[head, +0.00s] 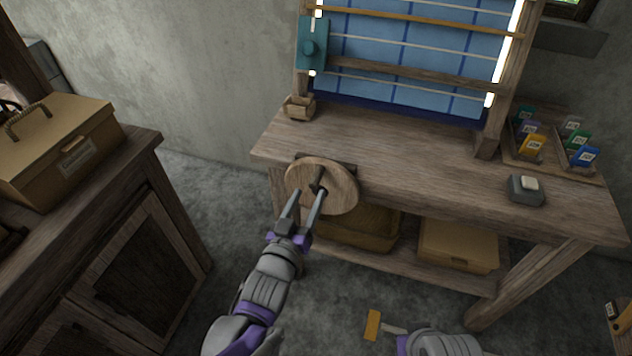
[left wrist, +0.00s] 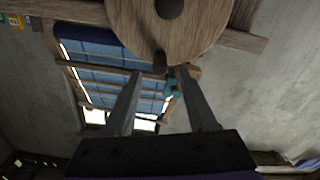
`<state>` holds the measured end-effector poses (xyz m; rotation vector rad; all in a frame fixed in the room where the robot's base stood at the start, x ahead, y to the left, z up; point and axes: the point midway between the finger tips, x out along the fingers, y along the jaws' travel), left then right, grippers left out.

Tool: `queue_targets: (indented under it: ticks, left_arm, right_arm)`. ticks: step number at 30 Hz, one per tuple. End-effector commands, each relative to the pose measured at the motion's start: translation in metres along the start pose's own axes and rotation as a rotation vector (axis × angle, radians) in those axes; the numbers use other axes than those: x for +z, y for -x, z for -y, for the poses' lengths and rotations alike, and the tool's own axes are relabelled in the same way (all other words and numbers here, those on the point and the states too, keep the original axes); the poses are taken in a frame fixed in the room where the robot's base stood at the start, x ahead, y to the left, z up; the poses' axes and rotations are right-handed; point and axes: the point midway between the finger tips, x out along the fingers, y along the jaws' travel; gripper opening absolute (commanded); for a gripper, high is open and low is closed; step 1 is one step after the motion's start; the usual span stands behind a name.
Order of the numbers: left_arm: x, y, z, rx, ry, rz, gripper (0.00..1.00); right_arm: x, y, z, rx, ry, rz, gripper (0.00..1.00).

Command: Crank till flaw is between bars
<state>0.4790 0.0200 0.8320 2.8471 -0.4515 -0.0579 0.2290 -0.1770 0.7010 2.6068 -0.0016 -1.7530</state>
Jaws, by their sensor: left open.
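The crank is a round wooden disc (head: 340,197) on the front edge of the loom table, with a short dark peg (head: 317,181) on its face. My left gripper (head: 309,194) is open in front of the disc, its fingertips close to the peg. In the left wrist view the peg (left wrist: 160,62) shows between the tips of the open fingers (left wrist: 160,73); contact cannot be told. The blue cloth (head: 400,55) hangs in the upright frame behind an upper bar (head: 420,17) and a lower bar (head: 420,73). I cannot make out a flaw. My right gripper is barely visible at the bottom edge (head: 397,331).
A teal block (head: 312,45) sits on the left post. A tray of coloured cards (head: 550,165) and a grey box (head: 525,190) stand on the table's right. A cabinet with a tan case (head: 60,150) is at left. Grey floor lies between.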

Motion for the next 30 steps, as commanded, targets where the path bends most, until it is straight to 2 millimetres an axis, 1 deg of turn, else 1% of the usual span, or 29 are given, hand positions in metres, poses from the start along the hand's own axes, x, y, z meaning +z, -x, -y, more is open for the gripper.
queue_targets:
  ticks: [1, 3, 6, 9, 12, 15, 22, 23, 24, 26, 30]
  left_arm:
    - [0.001, -0.012, 0.000, 0.000, 0.001, 0.001, 0.58]
    - [0.001, -0.025, 0.000, 0.000, 0.002, 0.001, 0.58]
    - [0.001, -0.041, 0.000, 0.000, 0.000, 0.001, 0.58]
    - [0.001, -0.053, 0.000, 0.000, 0.001, 0.001, 0.58]
    - [0.001, -0.060, 0.000, 0.000, 0.001, 0.001, 0.58]
    - [0.001, -0.064, 0.000, 0.000, 0.001, 0.001, 0.58]
    - [0.000, -0.064, 0.000, 0.000, 0.001, 0.001, 0.58]
    - [0.000, -0.064, 0.000, -0.001, 0.000, 0.001, 0.54]
    - [0.000, -0.064, 0.000, -0.001, 0.000, 0.001, 0.47]
    - [0.000, -0.064, 0.000, -0.001, 0.000, 0.001, 0.36]
    - [0.000, -0.064, 0.000, -0.001, 0.000, 0.001, 0.11]
  right_arm:
    - [0.001, -0.002, 0.000, 0.000, 0.000, 0.001, 0.00]
    - [0.001, -0.004, 0.000, -0.001, 0.000, 0.001, 0.00]
    - [0.002, -0.006, 0.000, -0.001, 0.000, 0.002, 0.00]
    - [0.002, -0.007, 0.000, -0.001, 0.000, 0.002, 0.00]
    - [0.002, -0.008, 0.000, -0.001, 0.000, 0.002, 0.00]
    - [0.002, -0.008, 0.000, -0.001, 0.000, 0.002, 0.00]
    - [0.002, -0.008, 0.000, -0.001, 0.000, 0.002, 0.00]
    - [0.002, -0.008, 0.000, -0.001, 0.000, 0.002, 0.00]
    - [0.002, -0.008, 0.000, -0.001, 0.000, 0.002, 0.00]
    - [0.002, -0.008, 0.000, -0.001, 0.000, 0.002, 0.00]
    - [0.002, -0.008, 0.000, -0.001, 0.000, 0.002, 0.00]
